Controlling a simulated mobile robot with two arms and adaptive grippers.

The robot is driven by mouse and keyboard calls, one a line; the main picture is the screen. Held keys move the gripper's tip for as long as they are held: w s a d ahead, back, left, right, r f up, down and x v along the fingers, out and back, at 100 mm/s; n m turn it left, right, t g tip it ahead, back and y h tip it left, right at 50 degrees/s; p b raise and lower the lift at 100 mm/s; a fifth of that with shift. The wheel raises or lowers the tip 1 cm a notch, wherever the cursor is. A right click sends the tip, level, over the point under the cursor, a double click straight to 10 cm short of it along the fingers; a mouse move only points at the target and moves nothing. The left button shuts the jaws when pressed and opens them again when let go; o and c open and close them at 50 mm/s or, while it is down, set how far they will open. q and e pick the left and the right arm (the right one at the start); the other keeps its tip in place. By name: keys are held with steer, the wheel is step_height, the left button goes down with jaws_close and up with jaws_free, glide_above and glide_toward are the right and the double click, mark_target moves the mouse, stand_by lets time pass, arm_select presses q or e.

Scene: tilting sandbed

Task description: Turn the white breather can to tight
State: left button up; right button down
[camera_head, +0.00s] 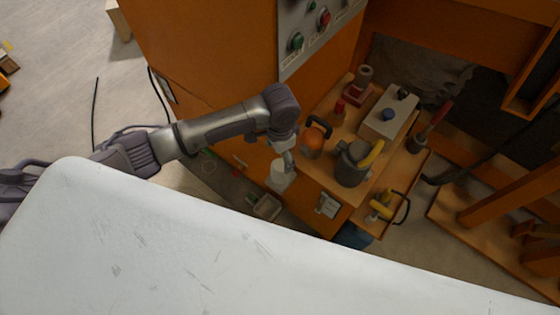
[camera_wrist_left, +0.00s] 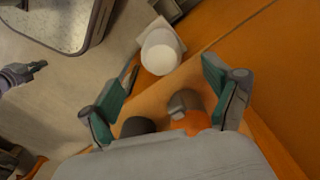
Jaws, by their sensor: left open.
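The white breather can (camera_head: 280,172) stands out from the side of the orange cabinet, just below the left end of the wooden shelf in the head view. In the left wrist view the can (camera_wrist_left: 161,52) is a pale round cylinder on a light square base, seen end-on. My left gripper (camera_head: 287,157) hangs over the can's upper edge in the head view. In the left wrist view its two green-padded fingers (camera_wrist_left: 165,92) are spread wide, with the can beyond and between them, not gripped. A grey-purple part, probably my right gripper (camera_wrist_left: 24,73), shows small at the left edge.
The wooden shelf (camera_head: 322,178) beside the can carries an orange-handled item (camera_head: 313,140), a dark jug (camera_head: 352,163) and a grey box (camera_head: 387,116). A control panel (camera_head: 312,30) with knobs stands above. A small open box (camera_head: 267,207) sits below the can.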

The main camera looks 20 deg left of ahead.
mark_target(280, 172)
arm_select(q)
steer(key=n, duration=0.2)
steer(key=r+n+b, duration=0.1)
steer(key=n, duration=0.1)
steer(key=shift+w+d+n, duration=0.1)
steer(key=shift+n, duration=0.2)
steer(key=n, duration=0.2)
steer(key=r+n+b, duration=0.1)
steer(key=n, duration=0.2)
steer(key=shift+r+n, duration=0.3)
steer(key=shift+r, duration=0.1)
step_height(280, 172, down, 14)
steer(key=shift+r+b, duration=0.2)
steer(key=shift+b, duration=0.9)
steer(key=c, duration=1.1)
steer(key=shift+r+p, duration=0.25)
steer(key=shift+p, duration=0.5)
steer(key=shift+c, duration=0.2)
steer(key=shift+m, duration=0.4)
steer(key=shift+f, duration=0.25)
steer(key=o, duration=1.1)
